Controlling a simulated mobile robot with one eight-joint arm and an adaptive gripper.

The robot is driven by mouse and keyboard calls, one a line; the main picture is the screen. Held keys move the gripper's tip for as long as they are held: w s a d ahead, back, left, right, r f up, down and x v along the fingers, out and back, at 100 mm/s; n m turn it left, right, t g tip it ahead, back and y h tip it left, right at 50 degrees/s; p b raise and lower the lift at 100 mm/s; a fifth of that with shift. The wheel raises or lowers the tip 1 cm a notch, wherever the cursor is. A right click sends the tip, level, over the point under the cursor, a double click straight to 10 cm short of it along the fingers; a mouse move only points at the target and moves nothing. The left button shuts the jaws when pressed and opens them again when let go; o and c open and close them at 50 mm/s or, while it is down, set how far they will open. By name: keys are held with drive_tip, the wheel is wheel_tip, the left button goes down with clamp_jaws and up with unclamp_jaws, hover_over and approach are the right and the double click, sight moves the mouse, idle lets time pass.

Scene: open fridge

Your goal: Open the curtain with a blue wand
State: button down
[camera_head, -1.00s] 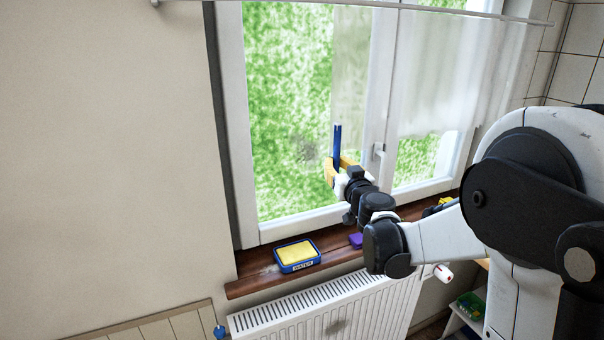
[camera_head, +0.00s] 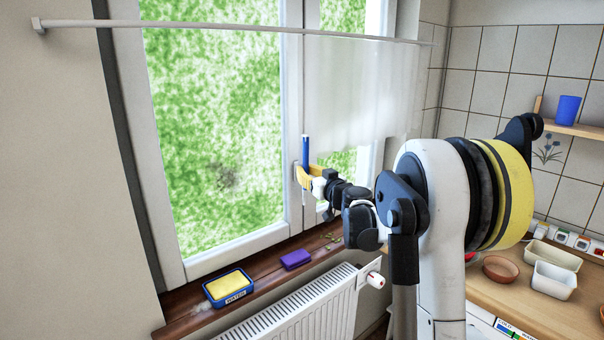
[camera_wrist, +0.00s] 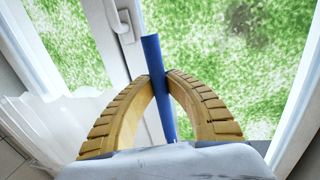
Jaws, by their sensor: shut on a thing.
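The blue wand (camera_head: 305,150) stands upright in front of the window's middle frame. My gripper (camera_head: 307,178) is shut on the wand, with its yellow fingers around it. In the wrist view the blue wand (camera_wrist: 152,55) rises between the fingertips of my gripper (camera_wrist: 158,78), slightly tilted. The white sheer curtain (camera_head: 360,95) hangs from the rod over the upper right part of the window. The left pane is uncovered. The curtain also shows at the lower left in the wrist view (camera_wrist: 50,120).
The white rod (camera_head: 240,30) crosses above. The brown sill (camera_head: 185,322) holds a yellow sponge in a blue tray (camera_head: 228,287) and a purple sponge (camera_head: 296,260). A radiator (camera_head: 290,315) is below. A counter with bowls (camera_head: 555,280) is at right.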

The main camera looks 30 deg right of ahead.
drive_tip(key=c, duration=1.4)
unclamp_jaws()
drive_tip(key=shift+o, duration=0.2)
drive_tip(key=s, duration=1.2)
drive_tip(key=shift+a, duration=0.15)
